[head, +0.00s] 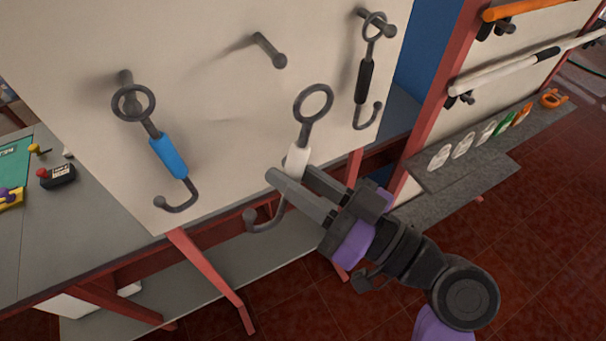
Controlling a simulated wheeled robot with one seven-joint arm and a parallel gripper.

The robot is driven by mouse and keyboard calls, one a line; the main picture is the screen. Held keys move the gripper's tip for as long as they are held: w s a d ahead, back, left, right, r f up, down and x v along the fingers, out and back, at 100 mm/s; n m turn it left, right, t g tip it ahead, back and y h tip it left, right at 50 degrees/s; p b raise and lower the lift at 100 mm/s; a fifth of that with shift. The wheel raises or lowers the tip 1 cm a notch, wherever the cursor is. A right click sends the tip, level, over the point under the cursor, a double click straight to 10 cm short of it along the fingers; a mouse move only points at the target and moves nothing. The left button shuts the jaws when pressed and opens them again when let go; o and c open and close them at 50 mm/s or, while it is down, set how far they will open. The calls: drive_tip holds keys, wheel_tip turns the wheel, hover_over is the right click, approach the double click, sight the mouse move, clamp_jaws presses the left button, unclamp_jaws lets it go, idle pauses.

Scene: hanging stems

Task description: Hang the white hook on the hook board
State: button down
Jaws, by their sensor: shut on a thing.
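The white hook (298,158) has a grey ring at its top, a white grip and a curved grey hook end at the bottom. My gripper (291,182) is shut on it around the lower part of the white grip, with the ring upward and tilted to the right. The hook board (215,90) is a pale upright panel behind it. A bare peg (270,50) sticks out of the board above and left of the held ring. The ring is apart from this peg in the picture; its distance from the board is hard to tell.
A blue hook (168,156) hangs from a peg at left. A black hook (366,82) hangs from a peg at right. A red-framed rack (440,85) with white and orange poles stands at far right. A grey table (75,225) is at left.

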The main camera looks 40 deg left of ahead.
drive_tip(key=a+b, duration=0.1)
drive_tip(key=w+a+b, duration=0.1)
drive_tip(key=a+b, duration=0.1)
drive_tip(key=w+a+b, duration=0.1)
drive_tip(key=a+b, duration=0.1)
idle(0.6)
drive_tip(key=shift+w+a+p, duration=0.1)
drive_tip(key=shift+w+p, duration=0.25)
drive_tip(key=shift+p, duration=0.6)
drive_tip(key=shift+w+a+p, duration=0.3)
drive_tip(key=shift+a+p, duration=0.45)
drive_tip(key=shift+p, duration=0.2)
idle(0.6)
drive_tip(key=shift+a+p, duration=0.1)
drive_tip(key=shift+p, duration=0.9)
idle(1.1)
drive_tip(key=shift+w+a+r+p, duration=0.1)
drive_tip(key=shift+w+a+p, duration=0.15)
drive_tip(key=shift+a+p, duration=0.25)
drive_tip(key=shift+w+a+p, duration=0.2)
drive_tip(key=shift+a+p, duration=0.2)
drive_tip(key=shift+a, duration=0.15)
idle(1.2)
